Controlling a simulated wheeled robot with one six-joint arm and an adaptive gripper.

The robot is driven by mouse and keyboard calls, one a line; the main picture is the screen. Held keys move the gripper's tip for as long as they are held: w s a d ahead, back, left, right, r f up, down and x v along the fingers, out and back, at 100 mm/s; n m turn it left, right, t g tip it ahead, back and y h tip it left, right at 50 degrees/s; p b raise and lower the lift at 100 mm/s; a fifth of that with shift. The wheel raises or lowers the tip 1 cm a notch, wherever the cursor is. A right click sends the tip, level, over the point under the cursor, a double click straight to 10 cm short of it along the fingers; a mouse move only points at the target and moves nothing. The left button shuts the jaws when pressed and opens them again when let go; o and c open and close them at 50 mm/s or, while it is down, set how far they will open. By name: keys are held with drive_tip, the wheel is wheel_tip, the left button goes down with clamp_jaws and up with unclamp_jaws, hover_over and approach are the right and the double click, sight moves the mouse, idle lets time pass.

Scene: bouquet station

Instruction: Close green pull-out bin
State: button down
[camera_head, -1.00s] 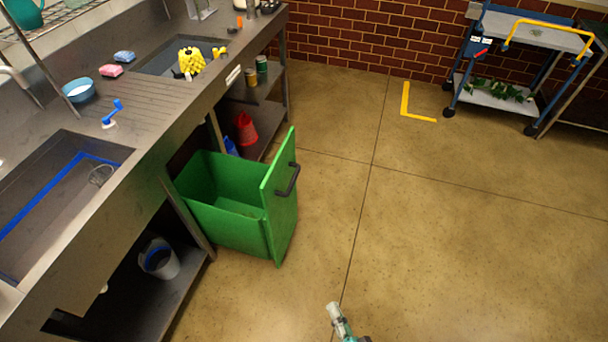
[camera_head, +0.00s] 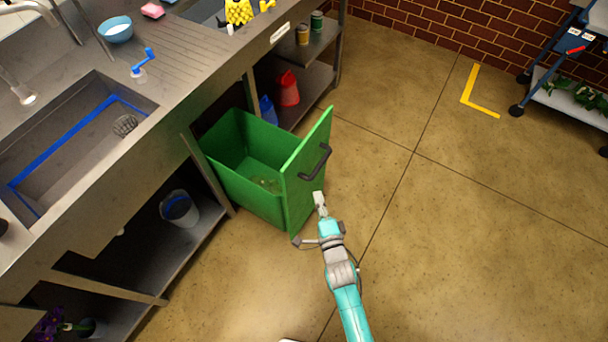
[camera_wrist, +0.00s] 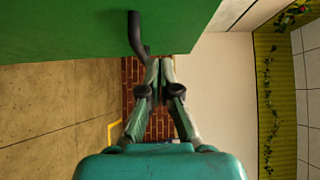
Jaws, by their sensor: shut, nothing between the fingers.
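The green pull-out bin (camera_head: 250,195) is pulled out from under the steel counter, with its open top and inside showing. Its front panel (camera_head: 306,176) carries a dark handle (camera_head: 316,162). My gripper (camera_head: 319,196) is just in front of the panel, below the handle in the head view. In the wrist view the green panel (camera_wrist: 70,30) fills the upper left, and the handle (camera_wrist: 137,33) ends close to the fingertips. My gripper (camera_wrist: 160,62) is shut with nothing in it. Whether it touches the panel I cannot tell.
The steel counter (camera_head: 180,75) with a sink runs along the left. A red container (camera_head: 288,88) and a grey bucket (camera_head: 179,208) stand on its lower shelves. A blue trolley (camera_head: 560,60) is at the upper right. The floor right of the bin is clear.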

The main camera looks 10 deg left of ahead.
sight(300, 167)
drive_tip(key=shift+w+a, duration=3.15)
drive_tip(key=shift+w, duration=0.1)
